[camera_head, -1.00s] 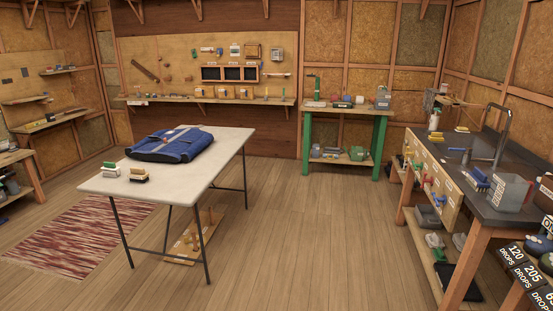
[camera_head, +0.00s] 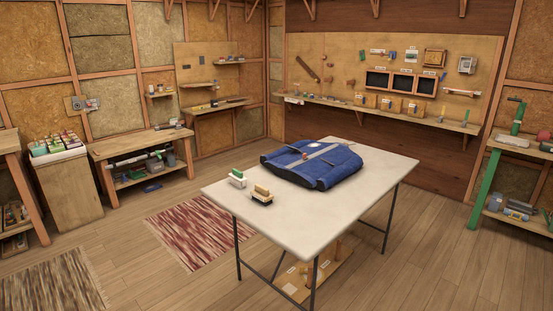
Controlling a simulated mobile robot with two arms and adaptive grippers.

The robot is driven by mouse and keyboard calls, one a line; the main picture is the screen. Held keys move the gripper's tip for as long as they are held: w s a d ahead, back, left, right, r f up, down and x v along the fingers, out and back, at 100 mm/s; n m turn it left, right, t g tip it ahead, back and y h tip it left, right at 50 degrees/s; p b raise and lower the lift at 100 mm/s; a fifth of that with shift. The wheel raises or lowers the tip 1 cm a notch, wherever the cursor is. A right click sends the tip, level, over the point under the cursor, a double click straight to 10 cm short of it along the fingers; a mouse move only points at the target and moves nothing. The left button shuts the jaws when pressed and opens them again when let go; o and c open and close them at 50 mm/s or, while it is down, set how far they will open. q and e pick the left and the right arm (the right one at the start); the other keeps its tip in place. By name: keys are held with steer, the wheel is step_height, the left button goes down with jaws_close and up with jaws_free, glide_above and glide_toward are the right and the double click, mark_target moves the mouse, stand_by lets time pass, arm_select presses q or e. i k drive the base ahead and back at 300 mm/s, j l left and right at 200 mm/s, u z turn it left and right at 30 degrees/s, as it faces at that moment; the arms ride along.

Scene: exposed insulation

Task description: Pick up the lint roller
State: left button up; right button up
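I cannot pick out a lint roller for certain. A folded blue cloth item (camera_head: 335,172), perhaps a jacket or bag, lies on the white table (camera_head: 300,222). A small object (camera_head: 303,153) lies on top of it, too small to tell what it is. Two small brush-like items stand near the table's left end, one green and white (camera_head: 237,178) and one tan and black (camera_head: 262,196). Neither of my grippers shows.
A red patterned rug (camera_head: 205,225) lies left of the table, and a brown rug (camera_head: 50,285) at the lower left. A cabinet with a filled crate (camera_head: 60,148) stands at the left. A tool shelf (camera_head: 385,112) runs along the back wall. Wooden floor is open between table and left furniture.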

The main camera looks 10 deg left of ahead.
mark_target(237, 178)
steer(key=i+j+u, duration=0.15)
steer(key=i+u, duration=0.25)
steer(key=i+j+u, duration=0.15)
steer(key=u, duration=0.2)
steer(key=i+u, duration=0.4)
steer(key=i+l+u, duration=0.1)
steer(key=u, duration=0.25)
steer(key=i+j+z, duration=0.15)
steer(key=i, duration=0.45)
steer(key=i+j+z, duration=0.2)
steer(key=i, duration=0.35)
